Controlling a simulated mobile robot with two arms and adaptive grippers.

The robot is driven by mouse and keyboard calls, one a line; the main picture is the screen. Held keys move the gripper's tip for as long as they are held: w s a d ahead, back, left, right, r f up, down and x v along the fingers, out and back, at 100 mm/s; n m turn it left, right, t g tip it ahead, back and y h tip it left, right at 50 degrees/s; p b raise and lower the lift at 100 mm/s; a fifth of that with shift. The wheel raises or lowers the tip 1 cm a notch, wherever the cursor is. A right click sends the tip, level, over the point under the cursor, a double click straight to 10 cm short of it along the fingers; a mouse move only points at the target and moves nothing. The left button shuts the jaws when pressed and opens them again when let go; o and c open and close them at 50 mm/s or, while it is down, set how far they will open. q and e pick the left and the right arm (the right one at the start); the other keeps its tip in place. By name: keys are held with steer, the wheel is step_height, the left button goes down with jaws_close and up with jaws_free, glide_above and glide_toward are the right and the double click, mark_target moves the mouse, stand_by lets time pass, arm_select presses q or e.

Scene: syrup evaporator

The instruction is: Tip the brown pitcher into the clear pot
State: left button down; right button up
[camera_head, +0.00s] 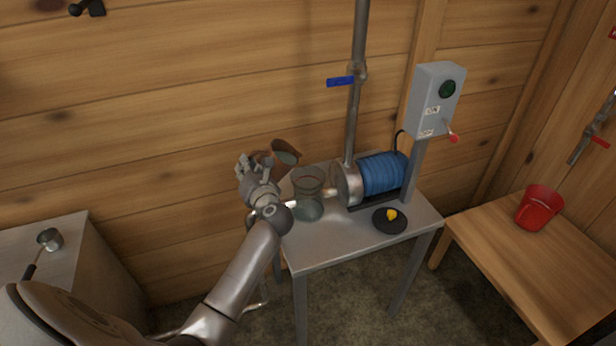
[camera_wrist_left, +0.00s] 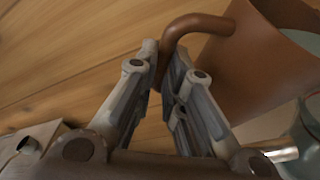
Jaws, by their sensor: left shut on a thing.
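My left gripper (camera_head: 257,164) is shut on the handle of the brown pitcher (camera_head: 262,157). In the left wrist view the curved handle passes between the fingers (camera_wrist_left: 164,62), and the brown body (camera_wrist_left: 258,62) is to their right. The pitcher is held up near the wall and looks tilted, its mouth toward the right. The clear pot (camera_head: 308,184) stands at the left end of the metal table, lower and to the right of the pitcher. Its edge shows in the wrist view (camera_wrist_left: 306,128). I cannot see any liquid flowing. My right gripper is not in view.
The metal table (camera_head: 335,248) carries a blue coiled unit (camera_head: 384,174) and a black dish (camera_head: 390,227) with a yellow piece. A vertical pipe with a blue valve handle (camera_head: 341,81) rises behind. A red bucket (camera_head: 538,209) stands on the wooden bench (camera_head: 500,250).

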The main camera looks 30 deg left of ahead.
mark_target(267, 154)
arm_select(q)
steer(key=shift+w+d+r+m+y, duration=0.15)
steer(key=shift+r+m+y, duration=0.1)
steer(key=shift+r, duration=0.25)
steer(key=shift+w+d+r+m+y, duration=0.15)
steer(key=shift+r+m+y, duration=0.1)
steer(key=shift+r, duration=0.2)
steer(key=shift+w+d+r+m+t+y+b, duration=0.15)
steer(key=shift+d+m+t+y+b, duration=0.35)
steer(key=shift+b, duration=0.45)
stand_by(0.6)
steer(key=shift+w+d+r+m+y, duration=0.1)
steer(key=shift+d+r+m+y, duration=0.05)
steer(key=shift+r+m, duration=0.3)
steer(key=shift+w+d+r+m+y, duration=0.1)
steer(key=shift+d+r+m+y, duration=0.05)
steer(key=shift+r+m, duration=0.25)
stand_by(0.5)
steer(key=shift+w+d+m+t+y+b, duration=0.2)
steer(key=shift+d+m+t+y+b, duration=0.1)
steer(key=shift+d+m+t+b, duration=0.4)
stand_by(0.6)
steer(key=shift+w+d+r+m+t, duration=0.15)
steer(key=shift+w+d+r+m, duration=0.1)
steer(key=shift+d+m, duration=0.2)
steer(key=shift+w+d+r+m+t, duration=0.15)
steer(key=shift+w+d+r+m, duration=0.05)
steer(key=shift+d+m, duration=0.2)
stand_by(1.3)
steer(key=shift+a, duration=0.1)
